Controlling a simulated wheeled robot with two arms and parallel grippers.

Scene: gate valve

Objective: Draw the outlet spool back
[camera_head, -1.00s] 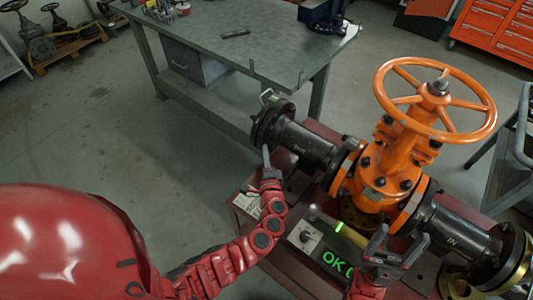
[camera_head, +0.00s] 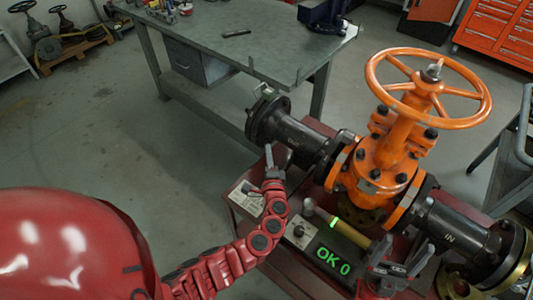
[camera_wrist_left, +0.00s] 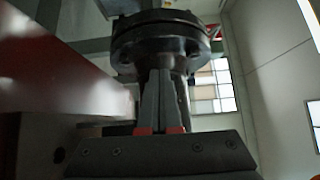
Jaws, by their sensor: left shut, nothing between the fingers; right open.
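The outlet spool (camera_head: 300,138) is a black pipe with a round end flange, on the left of the orange gate valve (camera_head: 380,165) in the head view. My left gripper (camera_head: 269,155) is shut and empty beside the near side of the spool, close behind its end flange. In the left wrist view the shut fingers (camera_wrist_left: 161,100) point up at the spool's flange (camera_wrist_left: 165,42); I cannot tell whether they touch it. My right gripper (camera_head: 398,265) is open and empty in front of the valve, near the stand's front. The joint between spool and valve is partly unclear.
The red stand carries a green "OK 0" display (camera_head: 333,261) and a tool with a yellow handle (camera_head: 350,232). The black inlet spool (camera_head: 455,230) extends right from the valve. A grey workbench (camera_head: 250,45) stands behind. The floor left of the spool is clear.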

